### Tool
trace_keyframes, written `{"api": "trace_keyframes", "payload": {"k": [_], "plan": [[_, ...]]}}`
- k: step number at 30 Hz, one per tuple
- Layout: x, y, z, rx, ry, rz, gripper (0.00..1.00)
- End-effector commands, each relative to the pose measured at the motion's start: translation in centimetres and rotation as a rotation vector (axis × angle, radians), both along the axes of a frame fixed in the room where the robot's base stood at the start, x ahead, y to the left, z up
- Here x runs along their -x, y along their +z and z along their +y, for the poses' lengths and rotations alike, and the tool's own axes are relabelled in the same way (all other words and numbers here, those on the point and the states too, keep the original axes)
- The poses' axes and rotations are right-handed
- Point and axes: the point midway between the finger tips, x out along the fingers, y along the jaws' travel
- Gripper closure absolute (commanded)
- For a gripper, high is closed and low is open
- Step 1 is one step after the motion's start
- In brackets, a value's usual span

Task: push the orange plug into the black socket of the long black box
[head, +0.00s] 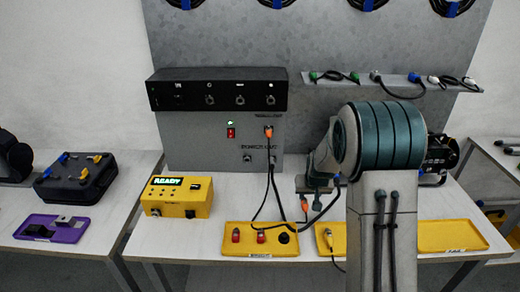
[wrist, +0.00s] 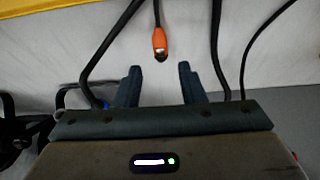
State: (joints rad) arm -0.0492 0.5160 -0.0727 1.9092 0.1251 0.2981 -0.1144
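The orange plug (head: 304,205) is on a black cable at the white table, behind the yellow trays. In the wrist view the orange plug (wrist: 160,46) is just beyond my fingertips and between their lines, apart from both. My gripper (wrist: 159,72) is open and empty; in the head view my gripper (head: 318,192) points down beside the plug, and its fingers are hard to make out. The long black box (head: 217,90) is on top of the grey panel box, with several sockets along its front. They are too small to tell apart by colour.
Another orange plug (head: 268,131) sits in the grey panel box (head: 205,150). A yellow tray (head: 290,252) holds red-topped parts and a black one. A yellow READY box (head: 178,196) stands left. Black cables run close around my gripper. Table between READY box and cables is clear.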

Motion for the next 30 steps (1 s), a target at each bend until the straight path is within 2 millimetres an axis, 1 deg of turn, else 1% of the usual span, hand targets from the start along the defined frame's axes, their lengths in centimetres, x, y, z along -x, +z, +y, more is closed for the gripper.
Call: {"api": "trace_keyframes", "payload": {"k": [5,8,16,18,24,30], "plan": [[0.0,-0.3,0.0,0.000,0.000,0.000,0.64],[-0.1,-1.0,0.1,0.000,0.002,0.001,0.64],[-0.6,-3.9,0.5,-0.001,0.008,0.002,0.64],[-0.6,-3.5,0.5,-0.001,0.008,0.000,0.56],[-1.0,-4.3,-0.1,0.000,-0.002,0.003,0.56],[-1.3,-5.3,-0.1,0.000,-0.002,0.001,0.56]]}}
